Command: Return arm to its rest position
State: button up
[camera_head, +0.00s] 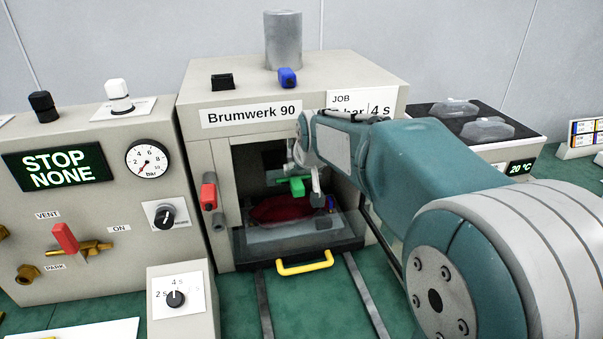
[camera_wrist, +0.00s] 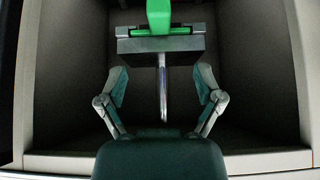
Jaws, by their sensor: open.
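My arm comes in from the right of the head view and bends down at the front opening of the machine labelled Brumwerk 90 (camera_head: 250,113). My gripper (camera_wrist: 161,75) is open in the wrist view, its two fingers spread wide with a gap on both sides of a thin metal rod (camera_wrist: 162,95). A green part (camera_wrist: 158,14) is above the rod, beyond the fingertips. In the head view the green part (camera_head: 292,186) shows inside the opening. My fingers are small and partly hidden there.
A tray with a yellow handle (camera_head: 305,263) is at the opening's foot, with two rails in front. A control panel with a STOP NONE display (camera_head: 55,167) and red lever (camera_head: 65,238) stands left. A hot plate (camera_head: 475,124) stands right. In the wrist view, walls enclose the gripper closely.

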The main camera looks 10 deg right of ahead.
jog(key=s+f+g, duration=0.1)
jog(key=s+f, duration=0.1)
jog(key=s, duration=2.8)
jog(key=shift+s+f+g, duration=0.3)
jog(key=shift+g, duration=0.1)
jog(key=c, duration=0.4)
jog(key=shift+s+a, duration=0.1)
